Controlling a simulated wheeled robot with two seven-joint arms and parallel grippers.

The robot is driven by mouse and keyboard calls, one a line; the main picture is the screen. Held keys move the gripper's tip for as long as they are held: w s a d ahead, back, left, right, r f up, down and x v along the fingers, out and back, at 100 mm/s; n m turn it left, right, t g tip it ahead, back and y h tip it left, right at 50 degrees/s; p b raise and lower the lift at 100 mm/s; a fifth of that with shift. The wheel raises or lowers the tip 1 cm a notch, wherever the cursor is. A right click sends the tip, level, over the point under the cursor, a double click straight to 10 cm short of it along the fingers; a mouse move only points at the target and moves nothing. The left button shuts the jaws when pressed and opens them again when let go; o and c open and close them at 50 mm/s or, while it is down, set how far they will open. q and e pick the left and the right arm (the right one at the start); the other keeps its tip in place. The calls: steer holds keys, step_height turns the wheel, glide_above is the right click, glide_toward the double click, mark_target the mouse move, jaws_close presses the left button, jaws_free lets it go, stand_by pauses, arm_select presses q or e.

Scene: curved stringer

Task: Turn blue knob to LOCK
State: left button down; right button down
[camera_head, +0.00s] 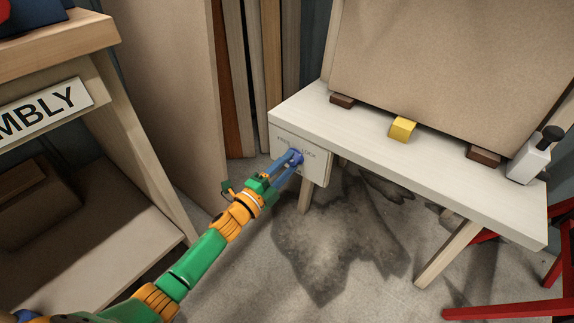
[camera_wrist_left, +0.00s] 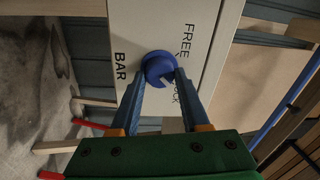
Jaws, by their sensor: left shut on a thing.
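The blue knob (camera_head: 296,157) sits on the white front panel (camera_head: 318,170) at the left end of the white bench. In the left wrist view the knob (camera_wrist_left: 158,67) is round, with a lighter notch at its lower right edge. The panel (camera_wrist_left: 205,62) reads FREE, BAR and a partly hidden word ending in "OCK". My left gripper (camera_head: 290,162) reaches the knob from the lower left. Its two blue fingers (camera_wrist_left: 157,80) are shut on the knob, one on each side. The fingers cover part of the lettering. My right gripper is not in view.
A red frame (camera_head: 520,312) stands at lower right. A wooden shelf (camera_head: 90,220) is at left. Tall boards lean behind.

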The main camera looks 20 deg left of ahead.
arm_select(q)
steer(key=shift+c, duration=1.9)
jaws_free()
steer(key=p+v, duration=0.2)
steer(key=v, duration=0.5)
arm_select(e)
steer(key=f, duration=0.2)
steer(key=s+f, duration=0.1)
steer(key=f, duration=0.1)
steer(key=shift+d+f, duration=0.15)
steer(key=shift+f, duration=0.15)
arm_select(q)
steer(key=shift+f, duration=0.1)
